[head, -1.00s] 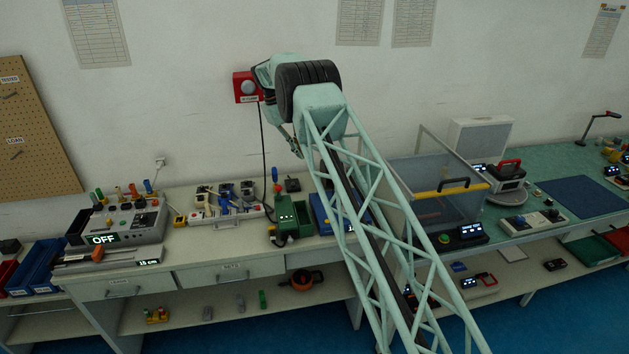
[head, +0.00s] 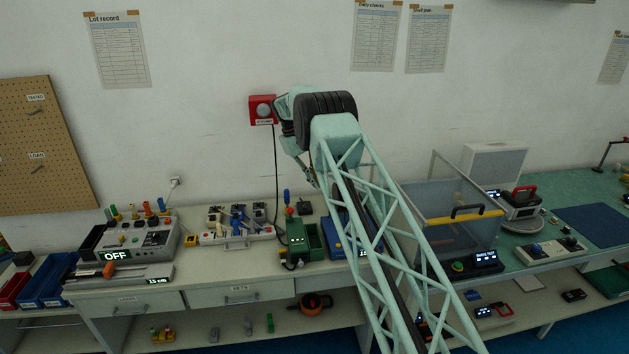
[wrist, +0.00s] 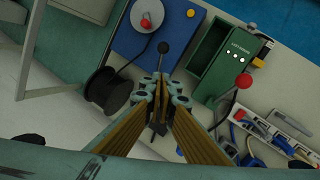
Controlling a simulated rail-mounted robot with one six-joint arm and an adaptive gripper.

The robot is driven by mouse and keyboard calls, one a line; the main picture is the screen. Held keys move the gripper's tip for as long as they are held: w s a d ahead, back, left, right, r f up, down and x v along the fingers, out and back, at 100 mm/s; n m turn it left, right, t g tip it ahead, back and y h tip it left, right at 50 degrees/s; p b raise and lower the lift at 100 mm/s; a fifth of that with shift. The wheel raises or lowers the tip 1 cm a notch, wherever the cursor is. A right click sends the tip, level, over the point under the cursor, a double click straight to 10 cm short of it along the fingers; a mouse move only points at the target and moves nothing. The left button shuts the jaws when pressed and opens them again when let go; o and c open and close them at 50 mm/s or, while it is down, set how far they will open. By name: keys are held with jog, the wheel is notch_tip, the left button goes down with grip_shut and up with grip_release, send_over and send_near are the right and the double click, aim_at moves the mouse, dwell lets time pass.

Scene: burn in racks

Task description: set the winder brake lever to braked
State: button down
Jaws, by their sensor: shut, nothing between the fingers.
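My gripper (wrist: 160,92) is shut and empty, its fingertips together above the bench in the wrist view. A black-knobbed lever (wrist: 163,47) stands just beyond the fingertips, near a blue box (wrist: 135,40) and a black spool (wrist: 105,92). A green unit (wrist: 240,62) stands to the right, with a red-ball lever (wrist: 243,81) at its lower edge. I cannot tell which lever is the winder brake or read its setting. In the head view the green unit (head: 296,232) and blue box (head: 338,247) stand below my arm. The gripper is mostly hidden there.
A power strip with blue plugs (wrist: 280,130) lies right of the gripper in the wrist view. A tester reading OFF (head: 140,245) stands at the left. A clear-walled enclosure (head: 450,215) stands right of my arm. A red wall box (head: 263,110) is behind my arm.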

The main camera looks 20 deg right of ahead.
jog(key=s+d+f, duration=0.3)
jog(key=f, duration=0.5)
jog(key=shift+s+d+f, duration=0.2)
jog(key=shift+d+f, duration=0.15)
jog(key=shift+f, duration=0.05)
dwell(0.3)
